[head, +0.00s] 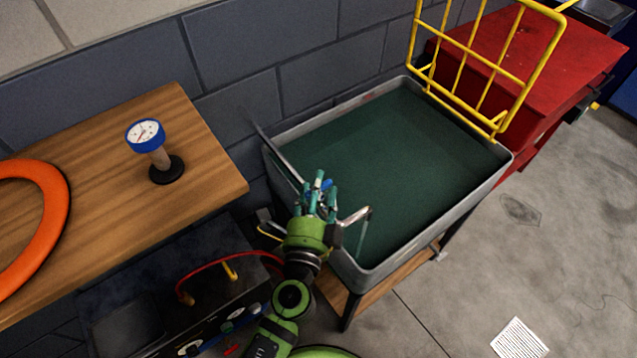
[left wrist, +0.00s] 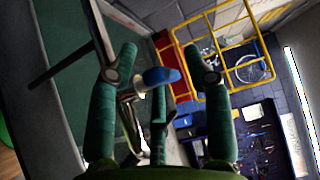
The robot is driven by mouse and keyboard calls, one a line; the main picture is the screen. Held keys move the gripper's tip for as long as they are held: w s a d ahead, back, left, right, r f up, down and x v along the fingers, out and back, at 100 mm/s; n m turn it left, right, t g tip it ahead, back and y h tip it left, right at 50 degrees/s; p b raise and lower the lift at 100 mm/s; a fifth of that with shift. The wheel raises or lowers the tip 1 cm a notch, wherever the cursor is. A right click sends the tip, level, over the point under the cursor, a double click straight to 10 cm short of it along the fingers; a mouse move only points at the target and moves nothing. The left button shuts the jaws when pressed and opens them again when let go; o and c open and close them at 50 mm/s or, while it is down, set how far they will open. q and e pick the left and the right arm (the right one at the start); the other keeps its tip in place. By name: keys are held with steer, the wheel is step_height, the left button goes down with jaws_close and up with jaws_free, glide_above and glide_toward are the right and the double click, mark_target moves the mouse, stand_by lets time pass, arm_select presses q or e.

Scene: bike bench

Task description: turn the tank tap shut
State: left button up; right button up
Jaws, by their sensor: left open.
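The tank (head: 388,268) is a grey-rimmed trough of dark green water. The tap stands at its near left rim, with its metal spout (head: 355,216) pointing right over the water. My left gripper (head: 319,183) is over the tap and hides most of its body. In the left wrist view, the tap's blue handle (left wrist: 160,76) lies between the open green fingers of the left gripper (left wrist: 164,66). I cannot tell whether any finger touches the handle. A thin streak shows below the spout, but I cannot tell if it is running water. My right gripper is not in view.
A wooden bench (head: 100,225) at left holds a blue-rimmed gauge (head: 146,134) and an orange ring (head: 50,210). A yellow rack (head: 480,60) stands at the tank's far end beside a red cabinet (head: 560,60). The floor at right is mostly clear, with a paper sheet (head: 518,340).

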arm_select(q)
steer(key=shift+w, duration=0.2)
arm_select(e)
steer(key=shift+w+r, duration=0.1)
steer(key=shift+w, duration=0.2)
arm_select(q)
steer(key=shift+c, duration=0.4)
jaws_close()
